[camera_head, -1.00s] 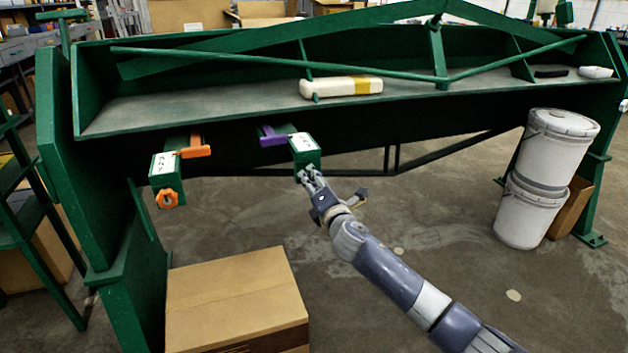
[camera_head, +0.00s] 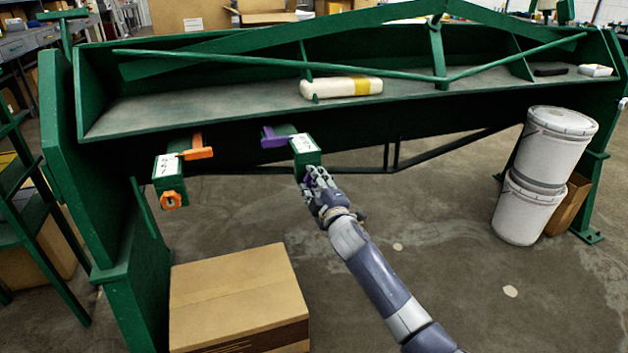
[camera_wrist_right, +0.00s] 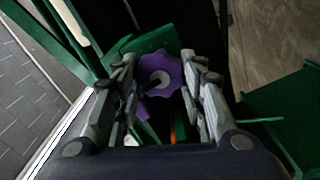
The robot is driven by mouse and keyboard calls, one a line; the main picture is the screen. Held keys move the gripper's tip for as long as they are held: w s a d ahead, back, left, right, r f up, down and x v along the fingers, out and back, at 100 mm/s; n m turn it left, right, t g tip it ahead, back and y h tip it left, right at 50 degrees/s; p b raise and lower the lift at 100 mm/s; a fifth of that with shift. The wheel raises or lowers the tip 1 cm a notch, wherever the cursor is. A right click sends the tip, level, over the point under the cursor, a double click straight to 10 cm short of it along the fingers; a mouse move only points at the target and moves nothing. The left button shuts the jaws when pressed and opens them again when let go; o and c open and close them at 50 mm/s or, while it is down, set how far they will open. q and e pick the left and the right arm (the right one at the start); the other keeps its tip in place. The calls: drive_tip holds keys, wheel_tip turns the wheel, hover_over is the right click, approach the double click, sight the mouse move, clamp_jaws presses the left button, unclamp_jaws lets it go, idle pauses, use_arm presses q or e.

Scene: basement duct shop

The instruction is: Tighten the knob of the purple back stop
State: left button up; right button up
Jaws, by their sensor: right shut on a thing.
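The purple back stop (camera_head: 275,139) sits on a green arm with a white label (camera_head: 305,144), under the front edge of the green machine. Its lobed purple knob shows between the fingers in the right wrist view (camera_wrist_right: 160,75); in the head view the hand mostly hides it. My right gripper (camera_head: 314,183) is at the front end of that arm and shut on the knob, one finger on each side of it (camera_wrist_right: 163,88). The left gripper is not in view.
To the left is an orange back stop (camera_head: 197,150) with an orange knob (camera_head: 171,200). A cardboard box (camera_head: 235,290) stands on the floor below. Two stacked white buckets (camera_head: 553,150) stand at the right. A cream and yellow bundle (camera_head: 340,87) lies on the machine's bed.

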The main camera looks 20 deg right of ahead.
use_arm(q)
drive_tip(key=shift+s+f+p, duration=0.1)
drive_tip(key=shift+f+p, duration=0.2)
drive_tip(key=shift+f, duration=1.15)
use_arm(e)
drive_tip(key=shift+f+m, duration=0.1)
drive_tip(key=shift+m, duration=1)
drive_tip(key=o, duration=1.1)
drive_tip(key=shift+c, duration=0.2)
drive_tip(key=s, duration=1.2)
drive_tip(key=shift+d, duration=0.25)
